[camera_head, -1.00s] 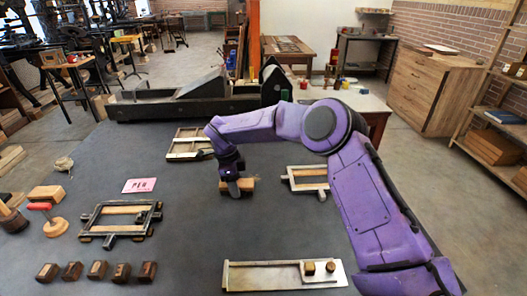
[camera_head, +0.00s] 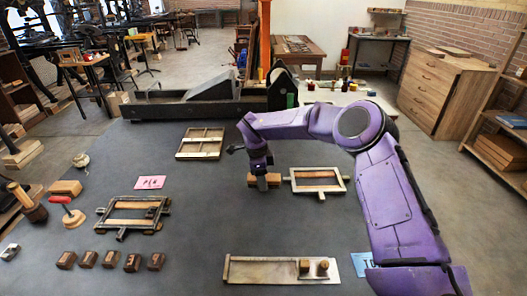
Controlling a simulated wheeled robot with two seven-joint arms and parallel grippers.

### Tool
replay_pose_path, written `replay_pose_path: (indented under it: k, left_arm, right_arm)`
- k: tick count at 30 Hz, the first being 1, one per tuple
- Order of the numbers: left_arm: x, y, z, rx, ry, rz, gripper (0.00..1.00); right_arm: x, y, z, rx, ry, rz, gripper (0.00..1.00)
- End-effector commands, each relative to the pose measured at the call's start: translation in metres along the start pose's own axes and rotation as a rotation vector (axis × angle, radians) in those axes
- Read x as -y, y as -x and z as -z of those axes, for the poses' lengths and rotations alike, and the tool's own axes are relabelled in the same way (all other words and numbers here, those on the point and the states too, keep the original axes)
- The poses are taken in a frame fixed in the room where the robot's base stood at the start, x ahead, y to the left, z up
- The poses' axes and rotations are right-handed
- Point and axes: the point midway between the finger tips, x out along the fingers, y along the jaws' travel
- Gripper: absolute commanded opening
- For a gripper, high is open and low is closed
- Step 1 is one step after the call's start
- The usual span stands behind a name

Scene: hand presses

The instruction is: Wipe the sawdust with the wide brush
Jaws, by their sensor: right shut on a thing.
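My right gripper (camera_head: 262,183) comes down at the middle of the table, shut on a light brown wooden block (camera_head: 275,180). The block looks like the wide brush; its bristles cannot be made out. Parts of the block show on both sides of the fingers, and its middle is hidden by them. Its right end is close to the left side of a small wood-and-metal frame (camera_head: 318,181); I cannot tell whether they touch. No sawdust can be made out on the dark table (camera_head: 210,215). My left gripper is not in view.
A slatted frame (camera_head: 201,143) lies behind the gripper. Another frame (camera_head: 133,213), a red-handled tool (camera_head: 70,212), a mallet (camera_head: 27,203) and several wooden blocks (camera_head: 88,259) are at left. A metal tray (camera_head: 270,269) lies in front. The table between is clear.

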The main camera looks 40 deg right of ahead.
Motion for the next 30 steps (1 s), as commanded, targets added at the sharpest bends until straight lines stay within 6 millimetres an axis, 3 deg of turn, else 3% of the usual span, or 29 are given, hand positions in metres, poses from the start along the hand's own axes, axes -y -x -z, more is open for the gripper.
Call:
replay_pose_path:
  k: [1,18,30]
  left_arm:
    - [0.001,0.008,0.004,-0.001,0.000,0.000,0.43]
    - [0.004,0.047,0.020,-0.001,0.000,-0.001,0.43]
    - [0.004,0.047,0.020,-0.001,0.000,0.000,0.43]
  right_arm:
    - [0.000,0.009,0.005,0.000,-0.004,-0.001,0.18]
    - [0.001,0.057,0.017,0.000,-0.012,-0.001,0.18]
    - [0.001,0.059,0.017,0.000,-0.013,-0.002,0.18]
